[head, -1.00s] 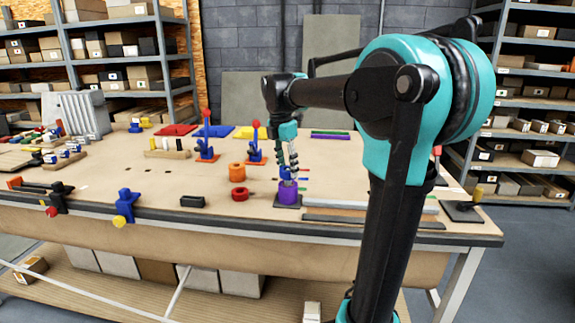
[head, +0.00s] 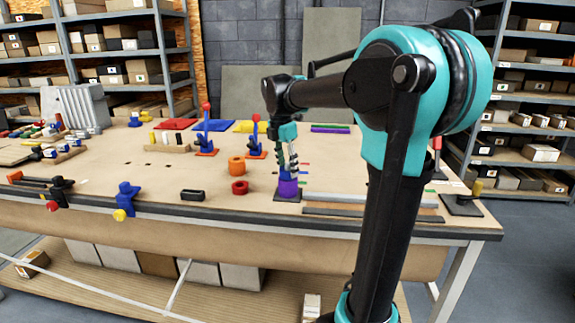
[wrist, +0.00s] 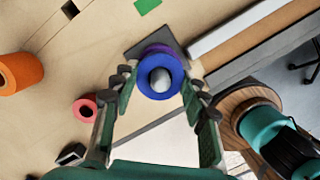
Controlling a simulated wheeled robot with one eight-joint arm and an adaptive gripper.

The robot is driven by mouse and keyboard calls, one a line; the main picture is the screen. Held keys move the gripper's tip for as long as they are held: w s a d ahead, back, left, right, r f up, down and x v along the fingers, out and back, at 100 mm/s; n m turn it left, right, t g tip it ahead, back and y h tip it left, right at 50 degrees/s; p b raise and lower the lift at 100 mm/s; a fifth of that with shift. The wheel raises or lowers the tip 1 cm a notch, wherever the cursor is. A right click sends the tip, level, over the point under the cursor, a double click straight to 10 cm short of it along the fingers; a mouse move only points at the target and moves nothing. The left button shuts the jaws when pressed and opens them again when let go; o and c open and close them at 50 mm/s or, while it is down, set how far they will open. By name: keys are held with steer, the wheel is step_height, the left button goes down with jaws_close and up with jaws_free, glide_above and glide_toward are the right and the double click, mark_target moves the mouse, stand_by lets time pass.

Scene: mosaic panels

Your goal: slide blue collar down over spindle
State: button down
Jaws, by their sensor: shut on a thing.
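The blue collar (wrist: 160,95) is a ring held between the fingers of my gripper (wrist: 159,81) in the wrist view. The rounded grey tip of the spindle (wrist: 160,77) shows inside its hole, so the collar is around the spindle. A purple collar (head: 288,188) sits low on the dark base plate (head: 283,198), directly beneath the blue one. In the head view my gripper (head: 288,170) points down over this stack, and the blue collar (head: 287,176) shows just above the purple. The spindle's lower part is hidden.
An orange ring (head: 236,166) and a red ring (head: 240,187) stand left of the stack. A small black block (head: 192,195) lies near the bench's front edge. Grey and dark strips (head: 370,205) lie to the right. Two blue clamps with red knobs stand behind.

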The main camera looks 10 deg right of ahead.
mark_target(283, 171)
steer(key=shift+f, duration=0.2)
steer(key=c, duration=0.7)
jaws_free()
steer(key=shift+c, duration=0.2)
step_height(283, 171, up, 12)
steer(key=a, duration=0.1)
steer(key=shift+s+a, duration=0.3)
steer(key=shift+s, duration=0.1)
steer(key=shift+s+f, duration=0.1)
